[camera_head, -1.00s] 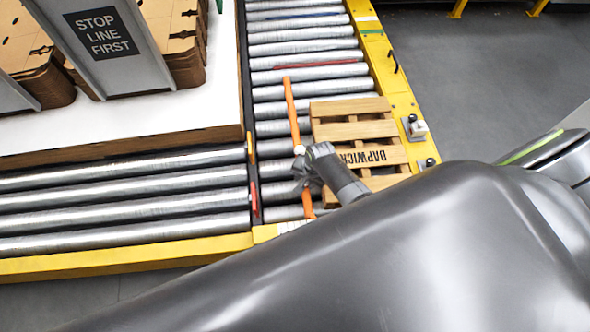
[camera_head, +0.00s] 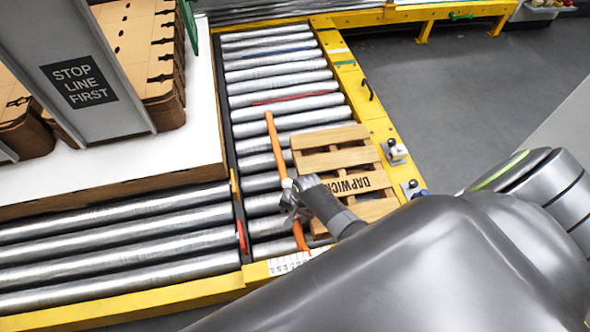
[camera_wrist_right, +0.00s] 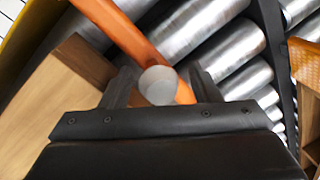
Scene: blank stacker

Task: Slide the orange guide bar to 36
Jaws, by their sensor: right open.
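A white knob (camera_head: 287,183) sits on the bar. My right gripper (camera_head: 290,205) is at the knob; in the right wrist view the gripper (camera_wrist_right: 157,85) is open, with its fingers on either side of the knob (camera_wrist_right: 158,84) and the orange bar (camera_wrist_right: 125,35) running behind it. A scale strip (camera_head: 288,263) lies on the yellow frame at the bar's near end; its numbers are too small to read. My left gripper is not in view.
A yellow side rail (camera_head: 365,115) with small fittings bounds the rollers on the right. Roller lanes (camera_head: 110,240) run to the left. Stacked cardboard (camera_head: 140,50) and a STOP LINE FIRST sign (camera_head: 78,82) stand at the upper left.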

